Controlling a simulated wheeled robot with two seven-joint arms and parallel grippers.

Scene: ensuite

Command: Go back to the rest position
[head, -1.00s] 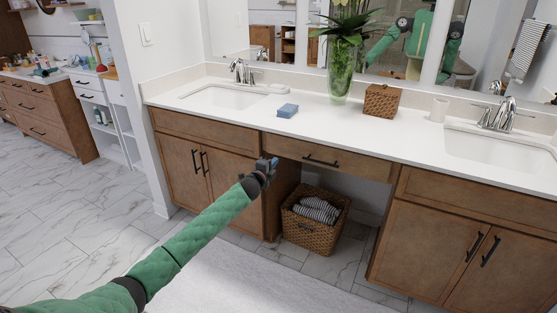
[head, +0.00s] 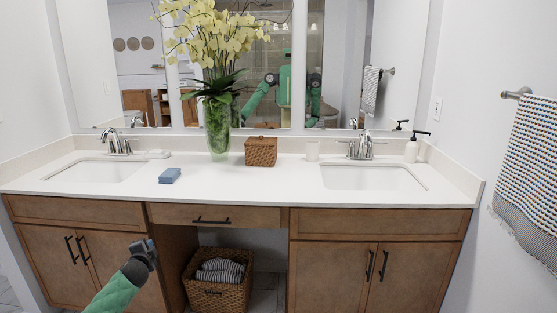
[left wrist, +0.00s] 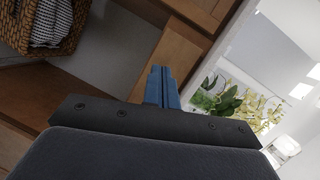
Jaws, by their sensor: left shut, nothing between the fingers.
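My left gripper (head: 150,245) shows in the head view at the lower left, on a green arm, in front of the wooden vanity (head: 112,260). It is shut and empty, apart from the cabinet fronts as far as I can tell. In the left wrist view its blue fingers (left wrist: 162,88) are together with nothing between them. My right gripper is not directly in view; the mirror (head: 285,85) shows a green robot with its arms.
A wicker basket (head: 215,290) with striped cloth sits beneath. A towel (head: 530,170) hangs at right.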

